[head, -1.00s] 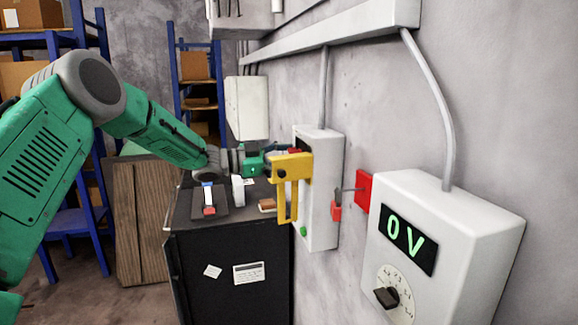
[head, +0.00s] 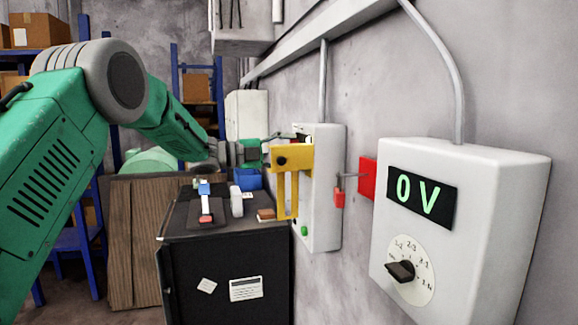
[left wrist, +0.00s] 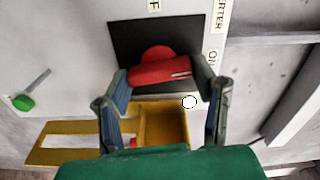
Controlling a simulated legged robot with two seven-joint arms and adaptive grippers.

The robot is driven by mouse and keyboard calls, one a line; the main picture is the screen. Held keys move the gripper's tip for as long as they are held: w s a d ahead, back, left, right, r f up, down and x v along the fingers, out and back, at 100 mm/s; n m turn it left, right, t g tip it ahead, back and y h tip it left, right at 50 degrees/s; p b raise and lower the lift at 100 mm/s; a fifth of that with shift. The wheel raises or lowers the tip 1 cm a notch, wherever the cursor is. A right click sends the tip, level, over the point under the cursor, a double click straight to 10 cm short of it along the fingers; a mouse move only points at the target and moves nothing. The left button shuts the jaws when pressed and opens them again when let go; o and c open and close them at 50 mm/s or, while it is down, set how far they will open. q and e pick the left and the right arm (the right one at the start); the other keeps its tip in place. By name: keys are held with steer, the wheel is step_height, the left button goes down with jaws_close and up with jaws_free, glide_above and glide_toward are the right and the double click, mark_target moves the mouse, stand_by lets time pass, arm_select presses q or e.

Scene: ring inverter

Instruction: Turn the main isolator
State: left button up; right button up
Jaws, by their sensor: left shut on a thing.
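The main isolator is a red rotary handle (left wrist: 160,69) on a black plate (left wrist: 127,45) in the left wrist view. Its bar lies nearly level, slightly tilted, between my left gripper's fingers. My left gripper (left wrist: 168,80) is shut on this handle. In the head view my left gripper (head: 285,141) reaches the face of a pale wall box (head: 322,185), and the handle is hidden there. A yellow hinged bracket (head: 292,157) hangs on the box front. An "ON" label (left wrist: 212,58) shows right of the plate. My right gripper is not in view.
A meter box (head: 465,245) at right reads 0 V and has a black selector knob (head: 400,271). A black cabinet (head: 225,265) with small items on top stands below my left arm.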

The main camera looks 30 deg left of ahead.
arm_select(q)
steer(key=shift+f+m+b, duration=0.2)
steer(key=shift+m+b, duration=0.6)
steer(key=shift+m, duration=0.1)
steer(key=o, duration=1.2)
steer(key=shift+c, duration=0.2)
steer(key=shift+s, duration=0.1)
steer(key=v, duration=1.1)
steer(key=shift+s+a, duration=0.2)
steer(key=shift+a, duration=0.2)
steer(key=shift+f, duration=0.1)
